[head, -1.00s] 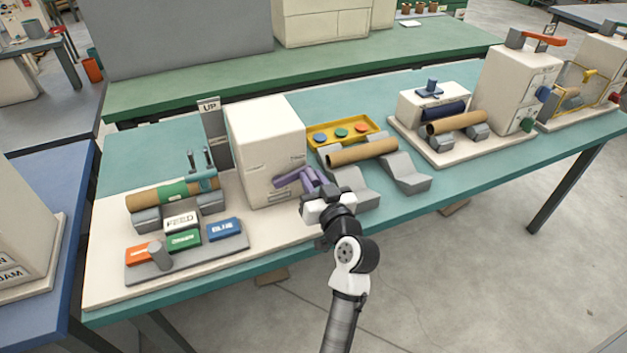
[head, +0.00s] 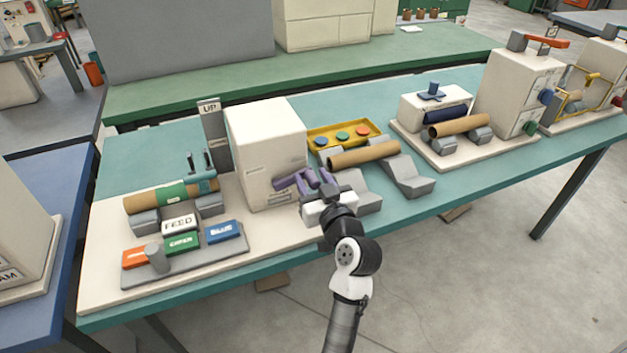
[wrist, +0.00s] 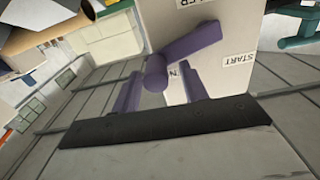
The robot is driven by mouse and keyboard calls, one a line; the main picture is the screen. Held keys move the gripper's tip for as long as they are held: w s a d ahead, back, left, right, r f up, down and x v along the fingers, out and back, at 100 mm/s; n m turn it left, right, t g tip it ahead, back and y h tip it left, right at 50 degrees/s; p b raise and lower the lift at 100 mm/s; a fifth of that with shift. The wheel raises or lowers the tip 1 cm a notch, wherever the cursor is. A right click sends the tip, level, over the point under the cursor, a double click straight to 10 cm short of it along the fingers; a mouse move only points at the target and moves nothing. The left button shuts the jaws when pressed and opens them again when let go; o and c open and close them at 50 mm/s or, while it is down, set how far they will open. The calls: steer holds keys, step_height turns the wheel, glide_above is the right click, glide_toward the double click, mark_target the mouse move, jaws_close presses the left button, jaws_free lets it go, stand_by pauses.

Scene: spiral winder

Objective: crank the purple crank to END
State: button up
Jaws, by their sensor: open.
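The purple crank (head: 290,181) is on the front face of the white winder box (head: 262,150). In the wrist view the crank (wrist: 195,42) shows an arm slanting from upper right down to a round handle (wrist: 156,72). My gripper (head: 316,180) is open in front of the box, its purple fingers pointing at the crank. In the wrist view the fingers of my gripper (wrist: 160,92) stand on both sides of the handle, with gaps visible. A START label (wrist: 240,58) is right of the crank; another label behind the handle is mostly hidden.
The floor in front is clear.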

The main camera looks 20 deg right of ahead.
steer(key=s+b, duration=0.2)
steer(key=s, duration=1.1)
steer(key=shift+s+d, duration=0.25)
steer(key=shift+s, duration=0.15)
